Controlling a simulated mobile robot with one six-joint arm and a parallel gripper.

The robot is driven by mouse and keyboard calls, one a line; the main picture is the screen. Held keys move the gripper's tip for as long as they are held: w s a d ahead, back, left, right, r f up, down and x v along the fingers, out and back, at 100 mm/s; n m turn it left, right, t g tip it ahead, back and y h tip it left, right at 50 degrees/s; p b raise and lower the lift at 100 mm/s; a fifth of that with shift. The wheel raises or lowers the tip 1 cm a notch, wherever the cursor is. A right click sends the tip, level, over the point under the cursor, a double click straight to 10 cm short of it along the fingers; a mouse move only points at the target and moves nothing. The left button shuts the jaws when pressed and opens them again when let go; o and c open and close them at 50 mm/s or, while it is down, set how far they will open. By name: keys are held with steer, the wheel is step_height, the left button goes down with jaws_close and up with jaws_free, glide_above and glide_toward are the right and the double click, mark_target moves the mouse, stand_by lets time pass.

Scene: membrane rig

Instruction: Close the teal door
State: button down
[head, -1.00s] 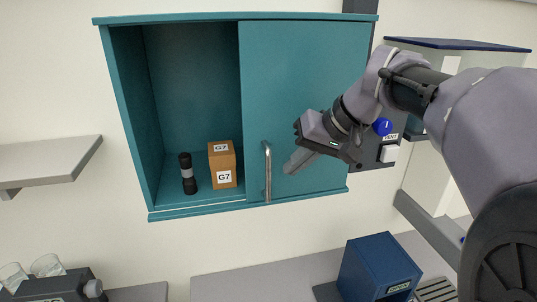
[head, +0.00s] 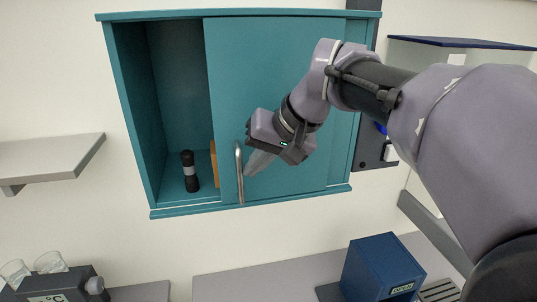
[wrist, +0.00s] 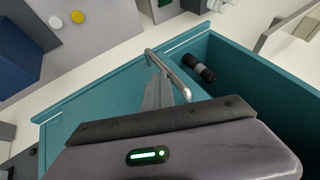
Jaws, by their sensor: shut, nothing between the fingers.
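The teal sliding door (head: 275,65) covers the right and middle part of the teal wall cabinet (head: 130,105). The cabinet's left part stands open. A silver vertical bar handle (head: 239,172) is fixed near the door's left edge; it also shows in the wrist view (wrist: 168,73). My gripper (head: 250,170) is shut with nothing in it, its fingertips right beside the handle on its right side. In the wrist view the fingers (wrist: 154,92) lie close against the handle; whether they touch it is hard to tell.
Inside the opening stand a black cylinder with a grey band (head: 190,171) and an orange box (head: 214,163), mostly hidden behind the door. A grey shelf (head: 50,158) is at left. A blue box (head: 380,268) stands on the counter below.

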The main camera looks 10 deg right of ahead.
steer(key=s+a, duration=0.1)
steer(key=a, duration=1.5)
steer(key=shift+s+a, duration=0.25)
steer(key=shift+s, duration=0.05)
